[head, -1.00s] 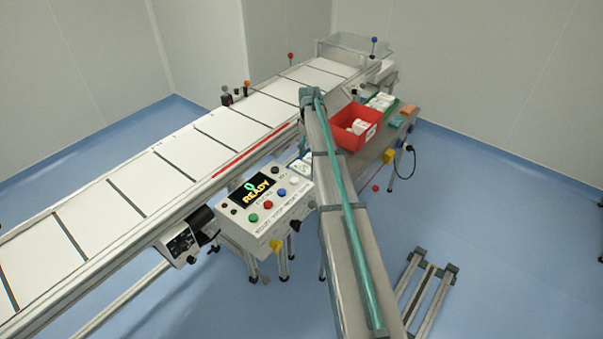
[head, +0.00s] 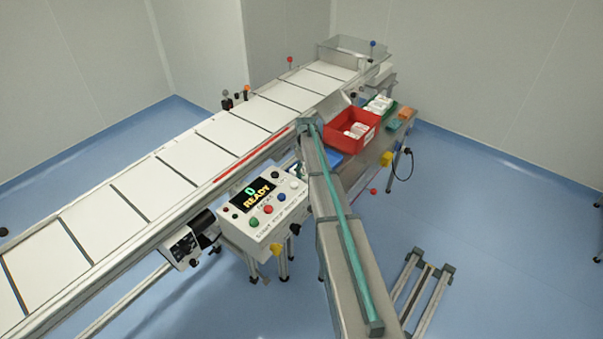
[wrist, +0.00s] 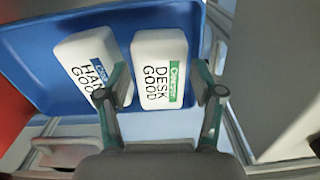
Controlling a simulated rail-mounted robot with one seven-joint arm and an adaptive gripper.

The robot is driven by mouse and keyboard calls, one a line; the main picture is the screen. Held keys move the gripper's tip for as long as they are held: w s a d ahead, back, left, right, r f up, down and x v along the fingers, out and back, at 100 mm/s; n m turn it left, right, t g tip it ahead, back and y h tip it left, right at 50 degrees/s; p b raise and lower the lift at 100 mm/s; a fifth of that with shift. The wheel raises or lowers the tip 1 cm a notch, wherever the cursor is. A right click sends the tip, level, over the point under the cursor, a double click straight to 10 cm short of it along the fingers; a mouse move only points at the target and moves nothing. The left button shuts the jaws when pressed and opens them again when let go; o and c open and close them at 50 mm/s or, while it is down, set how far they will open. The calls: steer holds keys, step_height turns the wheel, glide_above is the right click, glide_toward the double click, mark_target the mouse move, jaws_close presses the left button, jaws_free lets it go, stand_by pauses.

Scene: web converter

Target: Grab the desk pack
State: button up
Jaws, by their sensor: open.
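The desk pack (wrist: 159,68) is a white block with a green label reading DESK GOOD, lying in a blue tray (wrist: 65,22) in the wrist view. A similar white pack (wrist: 88,65) with a blue label, its lettering starting HAN, lies to its left. My gripper (wrist: 163,78) is open. Its fingers show on either side of the desk pack's near part, and the left finger overlaps the edge of the hand pack. I cannot tell whether either finger touches. In the head view the blue tray (head: 334,158) shows only partly behind my arm, and the gripper is hidden.
A red bin (head: 345,143) with white packs stands beside the blue tray on a side table. A green tray (head: 388,113) stands beyond it. A control panel (head: 250,222) reading READY and a long conveyor (head: 183,157) lie to the left.

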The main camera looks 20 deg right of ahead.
steer(key=shift+f, duration=0.5)
steer(key=c, duration=0.9)
